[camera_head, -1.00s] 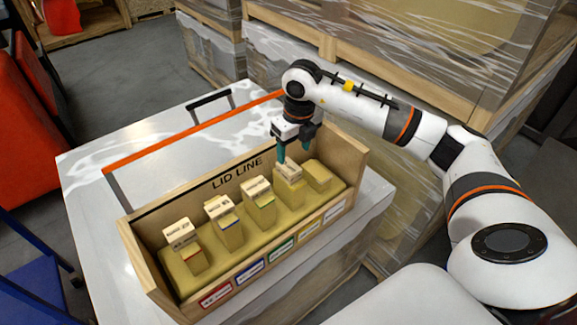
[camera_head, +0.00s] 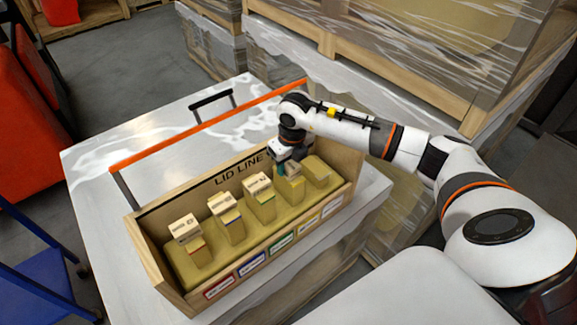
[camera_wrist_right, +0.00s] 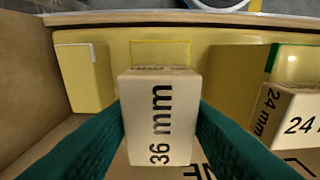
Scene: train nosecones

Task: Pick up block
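A pale wooden block marked 36 mm (camera_wrist_right: 160,120) sits at the middle of the right wrist view. The teal fingers of my right gripper (camera_wrist_right: 160,135) press against its left and right sides, so the gripper looks shut on it. In the head view my right gripper (camera_head: 285,167) points down over the fourth yellow post (camera_head: 291,189) in the wooden LID LINE box (camera_head: 165,265) and mostly hides the block. The block appears to be at the post's top; I cannot tell whether it touches it. My left gripper is not in view.
Similar blocks top the other posts: one at the left (camera_head: 184,228), one beside it (camera_head: 221,203) and one in the middle (camera_head: 257,183). The 24 mm block (camera_wrist_right: 290,112) is close to my right finger. A lower bare-topped post (camera_head: 316,172) stands at the right end, near the box wall.

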